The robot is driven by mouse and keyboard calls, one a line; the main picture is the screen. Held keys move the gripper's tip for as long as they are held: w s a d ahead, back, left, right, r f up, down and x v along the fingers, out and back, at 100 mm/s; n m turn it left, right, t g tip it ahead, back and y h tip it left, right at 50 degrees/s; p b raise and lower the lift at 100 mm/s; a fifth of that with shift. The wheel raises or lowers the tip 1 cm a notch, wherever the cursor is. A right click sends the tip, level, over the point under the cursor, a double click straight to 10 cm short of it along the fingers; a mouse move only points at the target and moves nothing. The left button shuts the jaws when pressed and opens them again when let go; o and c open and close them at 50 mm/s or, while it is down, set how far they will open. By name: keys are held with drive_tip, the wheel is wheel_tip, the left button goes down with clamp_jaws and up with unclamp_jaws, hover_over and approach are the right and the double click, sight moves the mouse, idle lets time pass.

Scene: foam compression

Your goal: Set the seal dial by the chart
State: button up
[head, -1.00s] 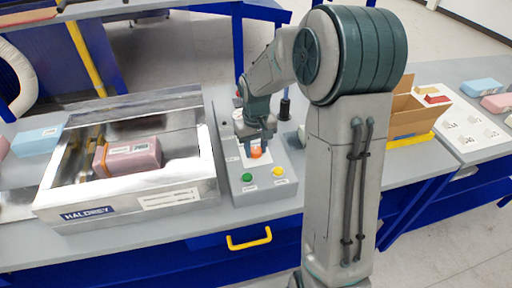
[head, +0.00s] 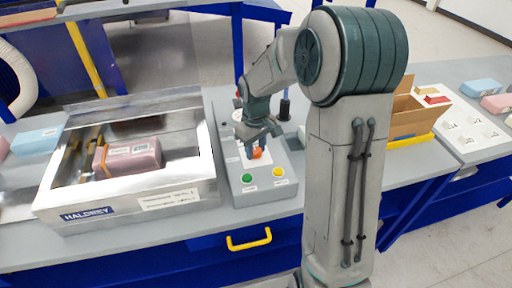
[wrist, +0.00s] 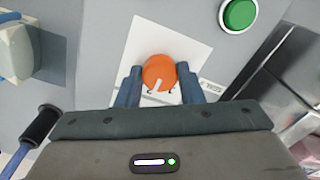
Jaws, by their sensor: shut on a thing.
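The orange seal dial (wrist: 159,72) is round, with a white pointer line that runs toward the lower left of its face in the wrist view. It sits on a white plate (wrist: 150,38) with small dark marks, partly hidden by my gripper. My gripper (wrist: 158,78) is shut on the dial, one finger on each side. In the head view the dial (head: 257,154) shows orange below my gripper (head: 254,149) on the grey control box (head: 247,200). I cannot pick out a readable chart; printed text is too small.
A green button (head: 247,178) and a yellow button (head: 278,172) sit in front of the dial. A metal chamber (head: 110,205) marked HALDREY stands to the left, with a pink foam block (head: 128,158) inside. A cardboard box (head: 405,122) stands to the right.

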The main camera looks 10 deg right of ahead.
sight(256, 150)
drive_tip(key=o, duration=1)
wheel_tip(256, 150, up, 14)
drive_tip(key=b, duration=0.1)
drive_tip(key=s+f+m+t, duration=0.2)
drive_tip(key=s+m, duration=0.3)
drive_tip(key=s, duration=1.6)
drive_tip(key=shift+f+t, duration=0.4)
drive_tip(key=shift+t, duration=0.2)
drive_tip(key=shift+s+d+f, duration=0.15)
drive_tip(key=shift+s, duration=0.05)
drive_tip(key=c, duration=0.4)
drive_tip(key=shift+c, duration=0.2)
